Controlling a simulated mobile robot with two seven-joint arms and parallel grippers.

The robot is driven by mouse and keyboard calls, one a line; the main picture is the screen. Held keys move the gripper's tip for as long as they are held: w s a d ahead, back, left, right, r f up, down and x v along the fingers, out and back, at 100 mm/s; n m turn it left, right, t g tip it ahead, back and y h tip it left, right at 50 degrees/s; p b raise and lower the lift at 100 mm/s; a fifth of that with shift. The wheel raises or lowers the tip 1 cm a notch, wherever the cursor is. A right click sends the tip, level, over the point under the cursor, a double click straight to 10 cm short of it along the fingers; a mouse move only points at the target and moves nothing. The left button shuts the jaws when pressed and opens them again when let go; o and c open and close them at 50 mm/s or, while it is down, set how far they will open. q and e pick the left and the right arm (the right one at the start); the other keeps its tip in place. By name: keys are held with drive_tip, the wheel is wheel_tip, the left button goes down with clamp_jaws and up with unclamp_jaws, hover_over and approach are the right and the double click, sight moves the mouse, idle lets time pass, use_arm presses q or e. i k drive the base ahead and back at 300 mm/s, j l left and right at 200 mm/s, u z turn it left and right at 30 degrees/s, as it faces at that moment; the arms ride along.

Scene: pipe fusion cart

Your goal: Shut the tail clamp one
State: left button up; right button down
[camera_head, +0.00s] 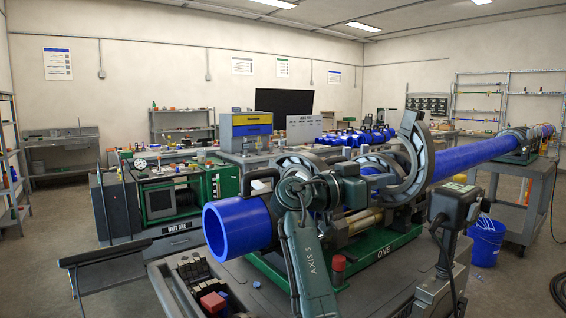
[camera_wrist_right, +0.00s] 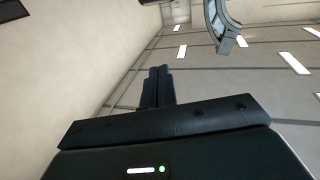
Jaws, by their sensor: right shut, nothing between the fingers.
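A fusion machine with a green base marked ONE (camera_head: 384,251) holds the blue pipe (camera_head: 232,222). A large grey clamp half-ring (camera_head: 425,155) stands raised and open at the machine's right side. I take it for tail clamp one, though no label on it is readable. It also shows at the top of the right wrist view (camera_wrist_right: 222,22), beyond the fingers. My right gripper (camera_head: 388,181) is shut and empty, near the half-ring's lower part, with a gap I cannot judge. Its closed fingers show in the right wrist view (camera_wrist_right: 158,85). My right arm hides much of the machine's middle. My left gripper is out of view.
Another grey clamp ring (camera_head: 299,161) is partly hidden behind my arm. A dark box on a post (camera_head: 456,204) stands at the right. The long blue pipe (camera_head: 476,154) runs back to a support table. A blue bucket (camera_head: 486,242) stands on the floor.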

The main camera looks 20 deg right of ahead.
sight(288, 164)
drive_tip(key=u, duration=1.65)
drive_tip(key=i+j, duration=0.15)
drive_tip(key=i, duration=0.45)
drive_tip(key=i+j+u, duration=0.1)
drive_tip(key=i, duration=0.55)
drive_tip(key=i+l+z, duration=0.1)
drive_tip(key=i+z, duration=0.35)
drive_tip(key=i, duration=0.3)
drive_tip(key=i+j+z, duration=0.2)
drive_tip(key=i+z, duration=0.2)
drive_tip(key=i, duration=0.3)
drive_tip(key=i+z, duration=0.3)
drive_tip(key=i, duration=0.2)
drive_tip(key=i+z, duration=0.25)
drive_tip(key=i, duration=0.25)
drive_tip(key=i+j+z, duration=0.3)
drive_tip(key=i, duration=0.2)
drive_tip(key=i+l+z, duration=0.15)
drive_tip(key=i+z, duration=0.15)
drive_tip(key=z, duration=0.2)
drive_tip(key=i+z, duration=0.65)
drive_tip(key=z, duration=0.3)
drive_tip(key=i+l+z, duration=0.15)
drive_tip(key=i+z, duration=0.25)
drive_tip(key=i+l+z, duration=0.1)
drive_tip(key=i+z, duration=0.45)
drive_tip(key=z, duration=0.2)
drive_tip(key=i, duration=0.15)
